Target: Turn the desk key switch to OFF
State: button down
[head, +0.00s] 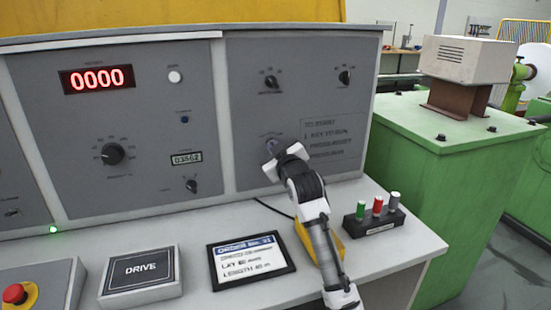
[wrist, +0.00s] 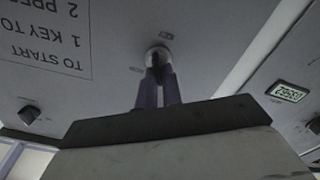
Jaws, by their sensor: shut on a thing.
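The desk key switch (wrist: 158,54) is a round metal lock on the grey panel, at the upper middle of the wrist view. My gripper (wrist: 158,80) reaches up to it, and its two narrow purple-grey fingers are shut on the key at the lock. In the head view my gripper (head: 274,150) is against the right-hand panel, left of the printed start instructions (head: 333,139). The fingers and wrist hide most of the key, so its angle is unclear. Small labels sit beside the lock but are too blurred to read.
Black knobs (head: 271,82) sit above on the same panel. The left panel has a red 0000 display (head: 97,79) and a large dial (head: 112,154). A sign (head: 251,260), a DRIVE box (head: 140,275) and a block with coloured pegs (head: 374,217) stand on the desk.

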jog(key=shift+a+f+n+b, duration=0.1)
jog(key=shift+f+n+b, duration=0.05)
jog(key=shift+n+b, duration=1)
jog(key=shift+n, duration=0.45)
jog(key=c, duration=1.6)
grip_release()
jog(key=shift+o, duration=0.2)
jog(key=shift+s, duration=0.1)
jog(key=b+v, duration=0.3)
jog(key=v, duration=1)
jog(key=shift+s, duration=0.35)
